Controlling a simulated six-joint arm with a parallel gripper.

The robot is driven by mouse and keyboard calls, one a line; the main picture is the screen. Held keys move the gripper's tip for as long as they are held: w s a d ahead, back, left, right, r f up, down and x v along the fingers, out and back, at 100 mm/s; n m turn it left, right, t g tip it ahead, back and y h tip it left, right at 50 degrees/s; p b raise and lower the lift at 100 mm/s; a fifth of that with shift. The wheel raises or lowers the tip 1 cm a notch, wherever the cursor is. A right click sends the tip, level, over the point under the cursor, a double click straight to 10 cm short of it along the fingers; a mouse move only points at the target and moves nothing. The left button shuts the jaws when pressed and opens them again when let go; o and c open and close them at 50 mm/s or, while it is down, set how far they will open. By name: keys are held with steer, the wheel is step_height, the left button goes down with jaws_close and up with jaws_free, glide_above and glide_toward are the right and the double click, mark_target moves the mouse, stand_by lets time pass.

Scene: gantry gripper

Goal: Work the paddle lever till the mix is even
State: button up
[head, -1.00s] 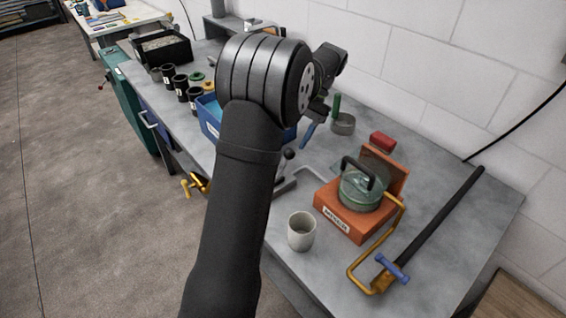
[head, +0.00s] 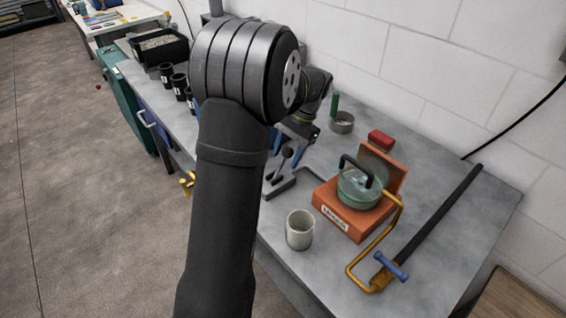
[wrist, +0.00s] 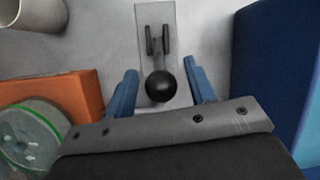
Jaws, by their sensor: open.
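The paddle lever (head: 286,160) stands on a dark base plate on the bench, left of the orange mixer. Its black ball knob (wrist: 160,86) shows in the wrist view, seen from above, with its bracket behind. My gripper (wrist: 162,86) is open, one blue finger on each side of the knob, with visible gaps to it. In the head view my gripper is partly hidden behind my arm. The mixer has an orange base (head: 335,214) and a round clear pot (head: 360,188) with a black handle. The state of the mix inside cannot be told.
A pale cup (head: 300,230) stands in front of the mixer. A yellow-handled tool with a long black bar (head: 440,215) lies to the right. A blue bin wall (wrist: 265,70) is close to my gripper's right in the wrist view. A red block (head: 381,140) lies behind the mixer.

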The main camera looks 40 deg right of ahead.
mark_target(285, 158)
steer(key=shift+x, duration=1.7)
jaws_close()
